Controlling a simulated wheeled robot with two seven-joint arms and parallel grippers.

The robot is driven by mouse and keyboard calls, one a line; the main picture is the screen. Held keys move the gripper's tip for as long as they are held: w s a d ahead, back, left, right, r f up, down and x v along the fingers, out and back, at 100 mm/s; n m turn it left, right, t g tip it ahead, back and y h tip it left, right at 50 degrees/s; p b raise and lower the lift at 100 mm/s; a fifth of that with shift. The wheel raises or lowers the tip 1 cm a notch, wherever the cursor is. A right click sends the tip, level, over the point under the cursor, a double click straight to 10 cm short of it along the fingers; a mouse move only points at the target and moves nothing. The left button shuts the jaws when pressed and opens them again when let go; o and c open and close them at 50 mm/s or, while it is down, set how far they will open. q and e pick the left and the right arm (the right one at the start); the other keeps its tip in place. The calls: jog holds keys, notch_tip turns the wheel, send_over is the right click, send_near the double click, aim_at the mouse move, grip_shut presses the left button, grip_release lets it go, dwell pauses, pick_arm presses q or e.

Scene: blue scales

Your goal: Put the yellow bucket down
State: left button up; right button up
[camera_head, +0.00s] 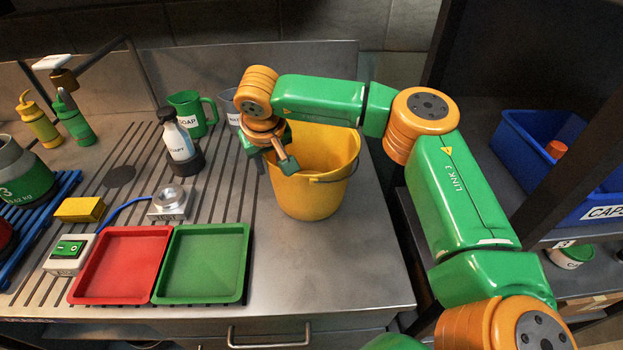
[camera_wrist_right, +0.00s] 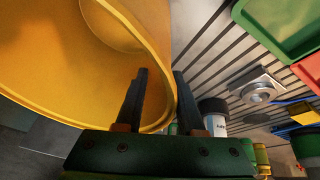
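The yellow bucket (camera_head: 312,194) is upright at the right part of the steel counter, and its base appears to rest on the surface. Its wall and rim (camera_wrist_right: 60,70) fill the left of the right wrist view. My right gripper (camera_head: 274,162) is at the bucket's left rim. In the wrist view its two dark fingers (camera_wrist_right: 160,75) stand apart, one inside the bucket and one outside, with the rim between them and a visible gap. My left gripper is not in view.
Counter in front of the bucket is clear. A blue bin (camera_head: 530,154) sits on the right shelf.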

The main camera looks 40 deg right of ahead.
jog(key=shift+s+a+r, duration=0.3)
jog(key=shift+s+a, duration=0.05)
jog(key=shift+a, duration=0.05)
jog(key=shift+c, duration=0.2)
jog(key=shift+s+a+r, duration=0.15)
jog(key=shift+s+a, duration=0.05)
jog(key=c, duration=0.4)
grip_shut()
jog(key=shift+w, duration=0.1)
